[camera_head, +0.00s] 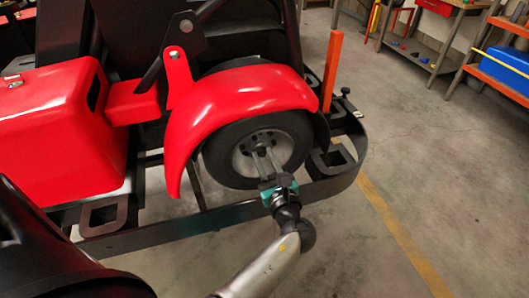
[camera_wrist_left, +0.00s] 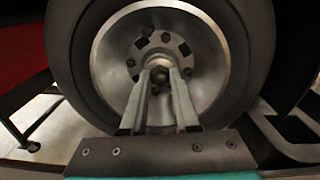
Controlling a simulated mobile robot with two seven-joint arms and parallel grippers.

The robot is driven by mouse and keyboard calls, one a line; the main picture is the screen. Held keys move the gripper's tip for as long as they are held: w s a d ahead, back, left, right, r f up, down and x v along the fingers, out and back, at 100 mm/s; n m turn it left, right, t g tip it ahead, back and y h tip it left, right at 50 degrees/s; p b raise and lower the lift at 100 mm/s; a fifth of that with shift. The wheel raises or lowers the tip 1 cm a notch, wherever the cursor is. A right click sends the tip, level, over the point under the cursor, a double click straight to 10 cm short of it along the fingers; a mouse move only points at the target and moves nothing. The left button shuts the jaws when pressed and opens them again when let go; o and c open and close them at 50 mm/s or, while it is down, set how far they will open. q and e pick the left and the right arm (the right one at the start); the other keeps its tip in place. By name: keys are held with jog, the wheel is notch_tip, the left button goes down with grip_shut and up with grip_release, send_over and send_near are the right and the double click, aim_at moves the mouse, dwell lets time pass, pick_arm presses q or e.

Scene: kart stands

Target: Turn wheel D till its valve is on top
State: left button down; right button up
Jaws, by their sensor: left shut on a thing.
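The wheel (camera_head: 215,155) has a black tyre and a silver rim, and sits under a red fender (camera_head: 240,95) on the kart. In the left wrist view its rim (camera_wrist_left: 110,75) fills the upper middle, with several dark bolts and holes around the hub. My left gripper (camera_head: 262,152) reaches in from below, its two fingers shut on the centre hub nut (camera_wrist_left: 160,73). The fingertips (camera_wrist_left: 160,76) are on either side of the nut. I cannot make out a valve or a letter on the wheel. My right gripper is not in view.
A black bumper bar (camera_head: 225,212) runs below and in front of the wheel, curving up on the right. An orange post (camera_head: 332,70) stands right of the fender. Workbenches (camera_head: 430,50) stand at the back right. The concrete floor with a yellow line (camera_head: 400,235) is clear.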

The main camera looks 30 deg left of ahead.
pick_arm(q)
jog(key=m+p, duration=0.2)
jog(key=shift+r+p, duration=0.25)
jog(key=shift+p, duration=0.05)
jog(key=shift+f+m+p, duration=0.15)
jog(key=shift+m+p, duration=0.3)
jog(key=shift+m, duration=0.35)
jog(key=c, duration=0.7)
grip_release()
jog(key=shift+f, duration=0.1)
jog(key=shift+o, duration=0.2)
